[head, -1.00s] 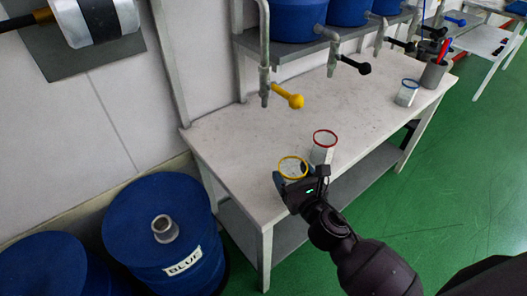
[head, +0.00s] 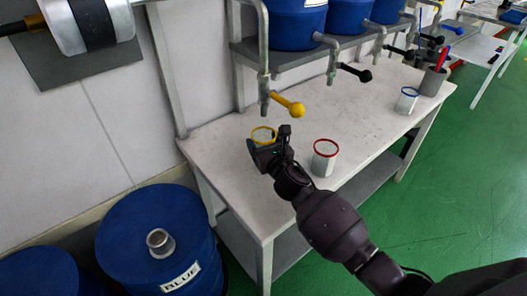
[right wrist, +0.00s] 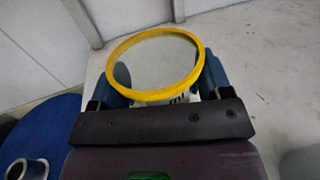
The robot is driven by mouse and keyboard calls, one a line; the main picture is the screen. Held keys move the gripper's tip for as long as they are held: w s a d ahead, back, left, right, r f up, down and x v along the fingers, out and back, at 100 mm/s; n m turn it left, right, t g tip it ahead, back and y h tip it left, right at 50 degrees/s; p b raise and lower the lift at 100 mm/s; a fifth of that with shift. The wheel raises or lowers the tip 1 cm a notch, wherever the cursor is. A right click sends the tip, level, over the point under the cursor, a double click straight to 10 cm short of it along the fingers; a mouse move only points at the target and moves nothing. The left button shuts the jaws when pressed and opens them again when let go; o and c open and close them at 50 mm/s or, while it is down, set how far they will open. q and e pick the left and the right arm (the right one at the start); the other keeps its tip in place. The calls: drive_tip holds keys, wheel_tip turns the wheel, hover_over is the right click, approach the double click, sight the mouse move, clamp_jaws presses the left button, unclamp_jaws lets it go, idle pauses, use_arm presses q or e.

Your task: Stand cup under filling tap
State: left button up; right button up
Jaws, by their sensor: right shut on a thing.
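My right gripper (head: 266,146) is shut on the yellow-rimmed cup (head: 263,134) and holds it upright over the white table (head: 217,148). In the right wrist view the cup's yellow rim (right wrist: 113,50) shows between the fingers; most of its body is hidden. The tap with the yellow handle (head: 289,104) hangs from the shelf. Its spout (head: 264,105) points down, just behind and above the cup in the head view. I cannot tell whether the cup touches the table. My left gripper is not in view.
A red-rimmed cup (head: 325,158) stands on the table to the right, and a blue-rimmed cup (head: 407,100) farther right. Taps with black handles (head: 355,71) hang along the shelf (head: 285,57). A blue drum (head: 160,215) stands at the lower left.

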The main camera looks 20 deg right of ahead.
wheel_tip(320, 180, down, 4)
drive_tip(key=shift+r+b, duration=0.15)
drive_tip(key=shift+b, duration=0.6)
drive_tip(key=shift+r, duration=0.1)
drive_tip(key=o, duration=0.9)
drive_tip(key=shift+r, duration=0.15)
drive_tip(key=s, duration=0.4)
drive_tip(key=s+p, duration=0.1)
drive_tip(key=s, duration=0.3)
drive_tip(key=s+d, duration=0.1)
drive_tip(key=s, duration=0.3)
